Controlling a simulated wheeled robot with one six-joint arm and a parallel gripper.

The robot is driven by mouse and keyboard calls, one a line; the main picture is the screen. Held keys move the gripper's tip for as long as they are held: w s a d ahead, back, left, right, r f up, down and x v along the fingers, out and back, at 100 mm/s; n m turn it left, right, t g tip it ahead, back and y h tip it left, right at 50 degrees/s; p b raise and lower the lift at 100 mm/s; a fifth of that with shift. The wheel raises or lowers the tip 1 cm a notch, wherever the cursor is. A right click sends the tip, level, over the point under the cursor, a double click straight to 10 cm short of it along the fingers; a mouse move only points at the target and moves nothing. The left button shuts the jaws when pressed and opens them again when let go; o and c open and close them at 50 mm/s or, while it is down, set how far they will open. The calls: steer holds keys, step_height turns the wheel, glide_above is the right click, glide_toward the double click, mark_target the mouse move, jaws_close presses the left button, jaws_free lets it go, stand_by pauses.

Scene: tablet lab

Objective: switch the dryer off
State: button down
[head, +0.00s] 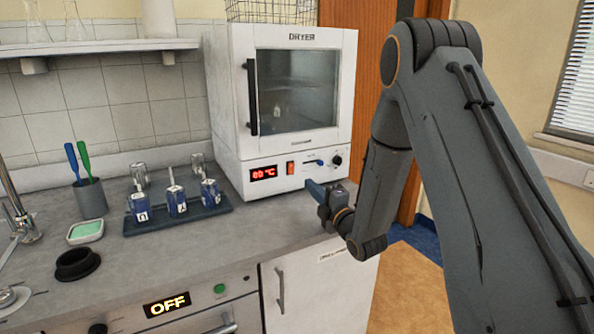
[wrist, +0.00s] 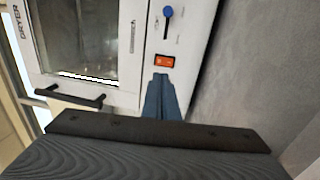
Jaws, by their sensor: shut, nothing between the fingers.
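The white dryer (head: 225,100) stands on the bench, its door closed. Its front panel has a red lit display (head: 263,173) that seems to read 80 °C. An orange-red rocker switch (head: 290,168) is right of the display; it also shows in the wrist view (wrist: 165,61). A blue-tipped lever (head: 314,162) and a black knob (head: 337,160) are further right. The lever also shows in the wrist view (wrist: 168,14). My gripper (head: 310,187) is shut and empty, in front of the panel. In the wrist view its fingertips (wrist: 161,77) point at the switch, just short of it.
A dark blue rack (head: 215,213) with several labelled bottles stands left of the dryer. An oven display (head: 167,304) below the bench reads OFF. Bare bench (head: 250,228) lies before the dryer.

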mark_target(292, 166)
steer(key=p+x, duration=0.3)
steer(key=x, duration=0.7)
steer(key=shift+w, duration=0.3)
